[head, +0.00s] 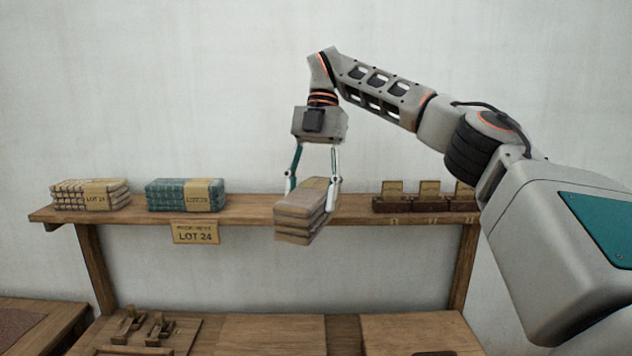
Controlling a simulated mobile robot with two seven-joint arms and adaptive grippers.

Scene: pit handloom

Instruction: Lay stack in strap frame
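A stack of folded beige cloth (300,212) with a tan band hangs in my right gripper (314,190), whose fingers are on both sides of it. The stack is tilted and held clear, in front of the shelf's middle. The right arm comes in from the right. A wooden fixture with small upright pieces (146,328) sits on a board at the lower left; I cannot tell whether it is the strap frame. My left gripper is not in view.
On the wooden shelf (255,209) stand a checked stack (75,195), a teal stack (172,194) and several small card holders (391,205). A LOT 24 sign (195,233) hangs from its edge. The lower wooden bench (270,335) has bare room in the middle.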

